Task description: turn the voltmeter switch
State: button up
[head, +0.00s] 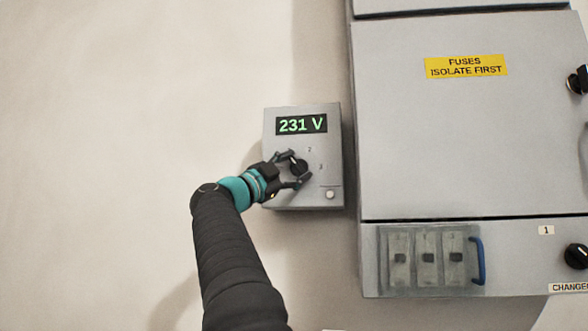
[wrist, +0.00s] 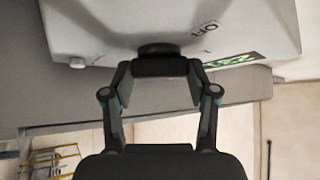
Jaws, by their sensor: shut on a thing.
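The voltmeter box (head: 275,190) is a grey wall box with a green display (head: 301,124) reading 231 V. Its black rotary switch (head: 298,166) sits below the display, with the marks 2 and 3 showing beside it. My gripper (head: 296,169) reaches it from the lower left, with its fingers on either side of the knob. In the wrist view the box (wrist: 120,25) fills the top, with an OFF mark near the knob (wrist: 158,50).
A small round button (head: 330,194) is at the box's lower right. A large grey cabinet (head: 440,140) with a yellow FUSES label (head: 465,66) stands close on the right. Below are fuse holders (head: 427,257) and a blue handle (head: 478,261). The wall at left is bare.

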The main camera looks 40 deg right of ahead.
jog(key=shift+m+g+y, duration=0.5)
jog(key=shift+m+g, duration=0.1)
jog(key=shift+m, duration=0.5)
jog(key=o, duration=1.2)
jog(key=shift+c, duration=0.2)
jog(key=shift+a, duration=0.1)
jog(key=shift+a+f, duration=0.15)
jog(key=shift+a, duration=0.4)
jog(key=v, duration=1)
jog(key=shift+a, duration=0.35)
jog(key=shift+s+f, duration=0.1)
